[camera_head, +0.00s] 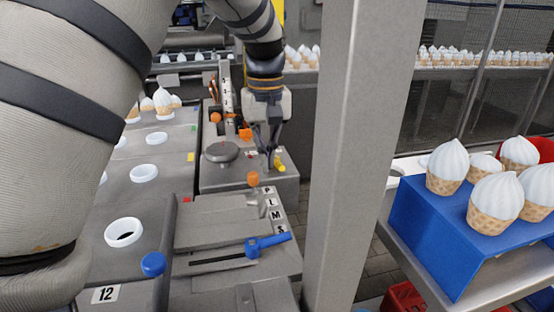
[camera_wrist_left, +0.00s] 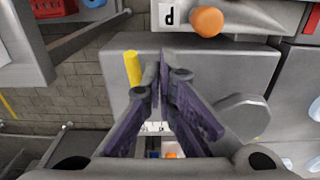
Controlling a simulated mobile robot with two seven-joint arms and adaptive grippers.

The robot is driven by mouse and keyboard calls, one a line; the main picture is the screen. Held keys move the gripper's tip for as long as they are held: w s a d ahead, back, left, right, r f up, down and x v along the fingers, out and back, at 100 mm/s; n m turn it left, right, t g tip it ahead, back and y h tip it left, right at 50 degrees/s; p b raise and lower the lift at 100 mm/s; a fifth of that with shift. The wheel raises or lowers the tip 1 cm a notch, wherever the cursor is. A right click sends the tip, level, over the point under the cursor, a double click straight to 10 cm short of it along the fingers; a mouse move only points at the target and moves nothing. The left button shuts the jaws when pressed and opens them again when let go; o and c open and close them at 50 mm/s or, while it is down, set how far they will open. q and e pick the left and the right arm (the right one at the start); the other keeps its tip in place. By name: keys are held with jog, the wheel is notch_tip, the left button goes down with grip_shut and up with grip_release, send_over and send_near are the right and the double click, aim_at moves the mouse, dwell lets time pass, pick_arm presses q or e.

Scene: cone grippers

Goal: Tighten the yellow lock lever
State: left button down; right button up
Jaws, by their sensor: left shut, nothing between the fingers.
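In the left wrist view the lever (camera_wrist_left: 133,68) stands just left of the fingers, with a small gap in the picture. My left gripper (camera_head: 270,148) points down close beside the lever. In the wrist view its purple-grey fingers (camera_wrist_left: 164,75) are closed together with nothing between them. Whether a finger touches the lever cannot be told. The lever's base is partly hidden. My right gripper is not in view.
A round knob (camera_head: 222,152), an orange knob (camera_head: 253,179) and a blue slide lever (camera_head: 265,243) are nearby. A grey post (camera_head: 358,150) stands to the right. A blue stand (camera_head: 425,230) holds several cones. My left arm covers the left side.

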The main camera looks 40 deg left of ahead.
pick_arm(q)
jog(key=shift+f, duration=0.1)
dwell(0.6)
jog(key=shift+f, duration=1)
jog(key=shift+d+f, duration=0.15)
jog(key=shift+d, duration=0.2)
